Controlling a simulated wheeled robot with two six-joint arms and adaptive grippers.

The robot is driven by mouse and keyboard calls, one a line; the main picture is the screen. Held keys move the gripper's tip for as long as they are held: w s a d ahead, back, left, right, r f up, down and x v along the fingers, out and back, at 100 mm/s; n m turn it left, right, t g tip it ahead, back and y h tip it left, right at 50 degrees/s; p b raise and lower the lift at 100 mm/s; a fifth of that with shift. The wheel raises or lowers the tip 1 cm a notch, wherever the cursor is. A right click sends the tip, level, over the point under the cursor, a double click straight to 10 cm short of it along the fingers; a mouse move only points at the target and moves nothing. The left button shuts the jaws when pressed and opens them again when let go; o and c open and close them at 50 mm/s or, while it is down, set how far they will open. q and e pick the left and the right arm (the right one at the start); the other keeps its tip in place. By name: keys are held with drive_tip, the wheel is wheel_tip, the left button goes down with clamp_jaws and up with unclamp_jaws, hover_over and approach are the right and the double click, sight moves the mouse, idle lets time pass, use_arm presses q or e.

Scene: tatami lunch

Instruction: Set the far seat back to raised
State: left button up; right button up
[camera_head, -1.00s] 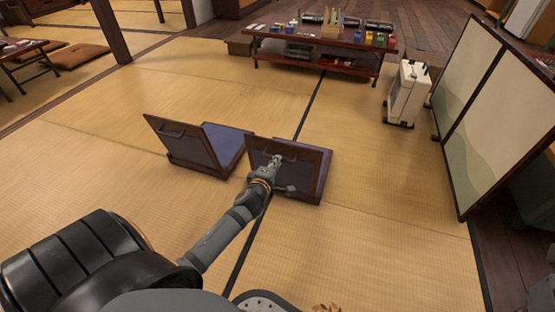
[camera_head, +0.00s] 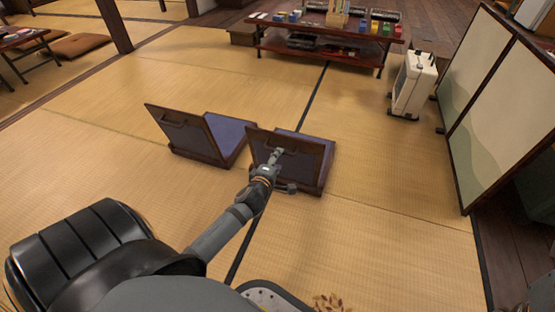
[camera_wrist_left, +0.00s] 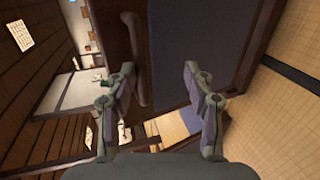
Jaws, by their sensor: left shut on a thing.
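Two low floor seats with dark wooden frames and purple pads stand side by side on the tatami. The left seat (camera_head: 229,131) has its back (camera_head: 182,128) tilted up, with a handle on its rear face. The right seat (camera_head: 316,186) also has its back (camera_head: 308,158) tilted up, facing me with its rear. In the left wrist view, my fingers (camera_wrist_left: 160,72) stand apart, with the curved handle (camera_wrist_left: 140,45) close by the left finger. The exact contact is hidden.
A low shelf (camera_head: 318,52) with small goods stands at the back. A white heater-like unit (camera_head: 412,85) and a folding screen (camera_head: 500,100) stand at the right. The tatami around the seats is clear. A low table (camera_head: 22,40) is at the far left.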

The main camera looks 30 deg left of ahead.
use_arm(q)
drive_tip(key=shift+s+a+f, duration=0.1)
drive_tip(key=shift+f, duration=0.15)
drive_tip(key=v, duration=1.2)
drive_tip(key=shift+r, duration=0.3)
